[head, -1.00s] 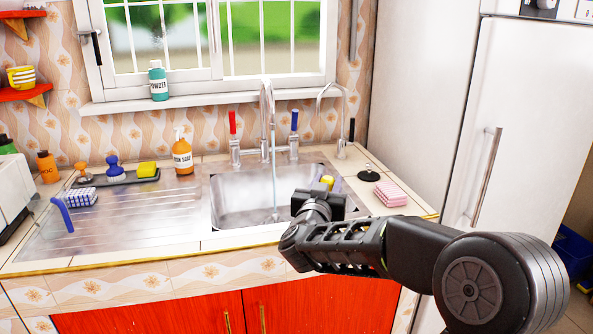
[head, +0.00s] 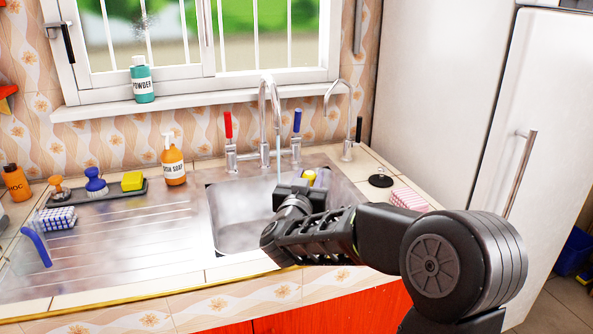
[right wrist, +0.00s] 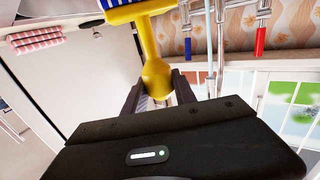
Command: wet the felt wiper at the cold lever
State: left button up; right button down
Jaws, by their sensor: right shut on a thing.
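My right gripper (head: 300,190) is shut on the yellow handle of the felt wiper (head: 309,177), above the sink (head: 234,232). In the right wrist view the wiper's handle (right wrist: 156,70) sits between the fingers (right wrist: 158,92); its yellow head with a blue-and-white part is cut off by the top edge. The cold lever, blue (head: 297,121), stands upright right of the spout (head: 266,92); the red lever (head: 228,125) stands left. A thin water stream (head: 278,152) falls from the spout close to the wiper; I cannot tell if they touch. My left gripper is out of view.
A soap bottle (head: 173,165) and a tray (head: 112,191) with brushes and a yellow sponge stand left of the sink. A thin second tap (head: 347,130), a black plug (head: 381,179) and a pink striped cloth (head: 408,199) are at the right. The drainboard's middle is free.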

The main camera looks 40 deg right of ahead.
jog(key=shift+w, duration=0.1)
jog(key=shift+s+r, duration=0.15)
jog(key=shift+s, duration=0.1)
jog(key=shift+w, duration=0.1)
jog(key=shift+w, duration=0.1)
jog(key=shift+w+d+f+b, duration=0.15)
jog(key=shift+w+f, duration=0.05)
jog(key=shift+w, duration=0.35)
jog(key=shift+w+d+f+b, duration=0.15)
jog(key=shift+w, duration=0.4)
jog(key=w+d+f+p, duration=0.1)
jog(key=w+d+f, duration=0.1)
jog(key=w, duration=0.9)
jog(key=shift+d, duration=0.25)
jog(key=shift+w+f, duration=0.1)
